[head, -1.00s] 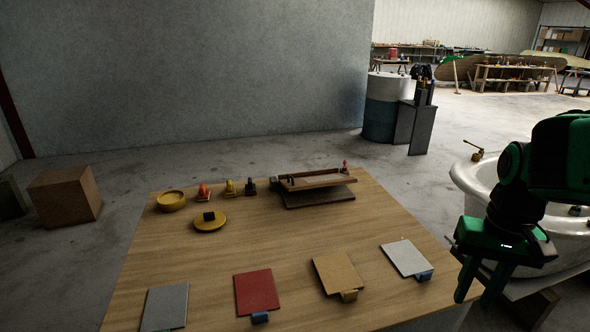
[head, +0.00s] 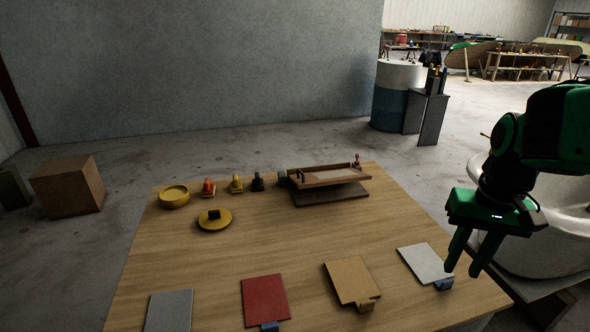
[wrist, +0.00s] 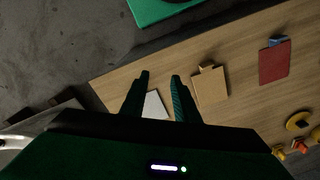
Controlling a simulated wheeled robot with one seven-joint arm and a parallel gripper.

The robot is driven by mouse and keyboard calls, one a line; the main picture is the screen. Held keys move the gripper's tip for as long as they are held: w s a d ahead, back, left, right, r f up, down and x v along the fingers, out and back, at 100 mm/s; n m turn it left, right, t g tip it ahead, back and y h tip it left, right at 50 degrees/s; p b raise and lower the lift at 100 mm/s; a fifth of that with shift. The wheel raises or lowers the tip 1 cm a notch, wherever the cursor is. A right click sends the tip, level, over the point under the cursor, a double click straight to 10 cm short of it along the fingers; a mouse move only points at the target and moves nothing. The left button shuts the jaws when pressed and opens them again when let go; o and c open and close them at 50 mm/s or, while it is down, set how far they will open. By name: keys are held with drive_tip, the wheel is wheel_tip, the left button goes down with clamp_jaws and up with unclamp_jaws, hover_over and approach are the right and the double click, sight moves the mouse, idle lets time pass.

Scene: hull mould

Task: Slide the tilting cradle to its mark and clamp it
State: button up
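The tilting cradle (head: 328,175) is a brown wooden tray on a dark flat base (head: 335,194), at the far right part of the table. Its tray sits tilted over the base, with a small reddish knob (head: 357,160) at its right back corner. I cannot make out a mark for it or tell which part is its clamp. My gripper (head: 461,270) is above the table's right edge, near the white panel (head: 424,262), well apart from the cradle. In the wrist view my gripper (wrist: 160,78) has its two fingers apart with nothing held between them.
Red (head: 265,298), tan (head: 350,281) and grey (head: 169,311) panels lie along the table's near side. A yellow bowl (head: 174,196), a yellow disc (head: 214,220) and several small clamp-like pieces (head: 236,184) stand at the back left. The table's middle is clear. A white tub (head: 560,225) stands at right.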

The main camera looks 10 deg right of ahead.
drive_tip(key=w+d+r+n, duration=0.1)
drive_tip(key=w+d+r, duration=0.15)
drive_tip(key=w, duration=1.05)
drive_tip(key=n+t+h, duration=0.2)
drive_tip(key=n+t, duration=0.2)
drive_tip(key=n, duration=0.3)
hover_over(300, 171)
drive_tip(key=s+a, duration=0.2)
drive_tip(key=s, duration=0.2)
wheel_tip(300, 171, down, 4)
drive_tip(key=shift+y, duration=0.3)
drive_tip(key=x, duration=1)
drive_tip(key=shift+w+d, duration=0.35)
drive_tip(key=shift+d, duration=0.05)
drive_tip(key=shift+t, duration=0.3)
clamp_jaws()
